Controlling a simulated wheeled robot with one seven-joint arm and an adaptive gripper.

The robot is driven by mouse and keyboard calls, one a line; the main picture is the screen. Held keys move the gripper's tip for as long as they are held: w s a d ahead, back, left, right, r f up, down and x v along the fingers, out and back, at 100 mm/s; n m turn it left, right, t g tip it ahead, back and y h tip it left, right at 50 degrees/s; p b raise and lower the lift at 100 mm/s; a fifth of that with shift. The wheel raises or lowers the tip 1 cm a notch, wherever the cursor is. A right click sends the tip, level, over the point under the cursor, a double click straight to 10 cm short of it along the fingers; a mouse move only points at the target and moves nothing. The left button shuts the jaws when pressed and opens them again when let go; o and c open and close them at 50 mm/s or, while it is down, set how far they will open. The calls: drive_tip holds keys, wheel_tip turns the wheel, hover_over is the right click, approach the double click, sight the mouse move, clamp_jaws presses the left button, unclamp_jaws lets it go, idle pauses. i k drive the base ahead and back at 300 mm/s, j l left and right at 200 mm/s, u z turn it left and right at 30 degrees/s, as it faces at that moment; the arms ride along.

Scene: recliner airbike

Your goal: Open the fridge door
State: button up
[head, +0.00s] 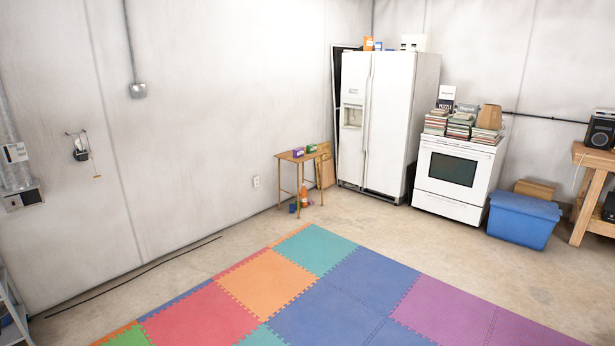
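A white two-door fridge (389,122) stands upright against the back wall, in the corner right of the middle in the head view. Both of its tall doors look shut. The narrow left door (353,155) has a dispenser recess. The wider right door (388,140) is beside it. Long handles run along the seam between the two doors. The fridge is across the room from me. My gripper is not in the head view, so its state does not show.
The coloured foam mat (330,292) and the concrete before the fridge are clear.

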sight(392, 79)
drive_tip(key=i, duration=3.5)
drive_tip(key=i+j, duration=0.15)
drive_tip(key=i, duration=3.35)
drive_tip(key=l+z, duration=0.1)
drive_tip(key=z, duration=1.2)
drive_tip(key=i+l, duration=0.15)
drive_tip(key=i, duration=0.5)
drive_tip(key=i+l, duration=0.2)
drive_tip(key=i, duration=0.45)
drive_tip(key=i+l, duration=0.15)
drive_tip(key=i, duration=0.55)
drive_tip(key=i+l+z, duration=0.1)
drive_tip(key=i, duration=0.55)
drive_tip(key=l, duration=0.1)
